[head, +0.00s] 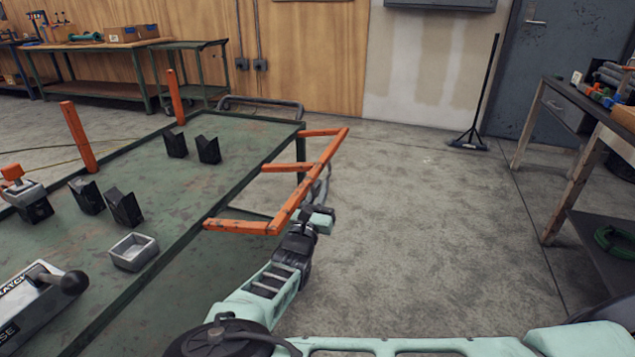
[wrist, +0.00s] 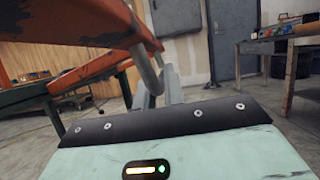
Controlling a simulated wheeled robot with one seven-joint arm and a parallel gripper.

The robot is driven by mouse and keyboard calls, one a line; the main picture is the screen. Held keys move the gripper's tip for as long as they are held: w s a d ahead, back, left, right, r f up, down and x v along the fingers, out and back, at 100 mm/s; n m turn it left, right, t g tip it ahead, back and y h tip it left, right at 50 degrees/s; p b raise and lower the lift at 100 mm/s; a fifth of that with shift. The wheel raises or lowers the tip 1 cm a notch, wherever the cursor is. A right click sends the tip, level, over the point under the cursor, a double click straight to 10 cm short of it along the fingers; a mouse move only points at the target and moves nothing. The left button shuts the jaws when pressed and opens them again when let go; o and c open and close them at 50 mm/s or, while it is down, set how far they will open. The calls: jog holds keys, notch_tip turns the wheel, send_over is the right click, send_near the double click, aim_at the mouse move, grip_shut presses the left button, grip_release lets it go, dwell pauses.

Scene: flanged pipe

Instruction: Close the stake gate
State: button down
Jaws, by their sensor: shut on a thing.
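The orange stake gate (head: 318,178) juts outward from the right edge of the green table, lying roughly level with its bars apart from the upright stakes. In the wrist view its rails (wrist: 75,68) fill the upper left. A grey curved handle (wrist: 148,72) hangs from its outer rail. My gripper (head: 318,207) is at the outer rail, shut on the handle. In the wrist view the fingers (wrist: 150,92) are partly hidden behind the gripper's dark edge, so the exact contact is hard to see.
The green table (head: 215,195) carries black V-blocks (head: 122,206), a metal tray (head: 133,252) and a lever box (head: 45,295). Orange stakes (head: 78,137) stand at its left. A workbench (head: 575,110) stands at right. Floor between is clear.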

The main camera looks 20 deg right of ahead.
aim_at(312, 169)
jog(key=r+n+y+p, duration=0.1)
jog(key=r+n+p, duration=0.2)
jog(key=p, duration=0.1)
jog(key=a+r+n+t+y+p, duration=0.1)
jog(key=r+n+p, duration=0.2)
jog(key=r+p, duration=0.1)
jog(key=w+r+n+y+p, duration=0.1)
jog(key=r+n+y+p, duration=0.1)
jog(key=p, duration=0.4)
jog(key=shift+a+r+n+t, duration=0.25)
jog(key=shift+r+n+t, duration=0.05)
jog(key=shift+r+n, duration=0.35)
jog(key=w+a+r+n+g+y+p, duration=0.1)
jog(key=w+a+r+n+y+p, duration=0.2)
jog(key=w+a+r+n+p, duration=0.2)
jog(key=shift+w+a+r+n+y+p, duration=0.4)
jog(key=shift+a+r+n+p, duration=0.85)
jog(key=shift+n+p, duration=0.95)
jog(key=shift+a+f, duration=0.2)
jog(key=shift+a, duration=0.1)
jog(key=c, duration=1.5)
grip_release()
jog(key=shift+f, duration=0.1)
jog(key=b+v, duration=0.2)
jog(key=v, duration=1.5)
jog(key=shift+s, duration=0.15)
